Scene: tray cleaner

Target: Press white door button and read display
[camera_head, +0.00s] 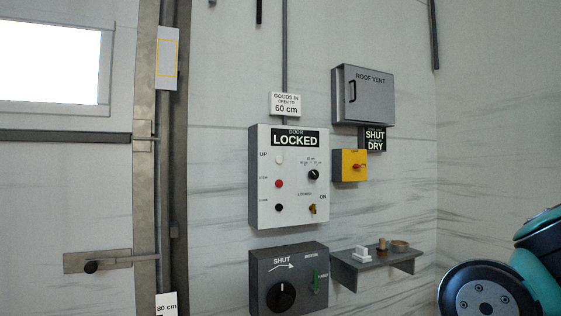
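A white control box (262,215) hangs on the wall in the middle of the head view. A small white button (279,159) sits beside the label UP. A red button (278,183) and a black button (278,207) are below it. A black knob (313,174) and a yellowish key-like switch (312,209), near the word ON, are on the box's right side. My gripper is out of view; only part of my arm shows at the lower right.
A grey box with a dial (281,295) and a shelf with small objects (372,262) are below. A yellow box with a red switch (350,166) and a grey ROOF VENT box (367,96) are right. The door with a bolt (92,266) is left.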

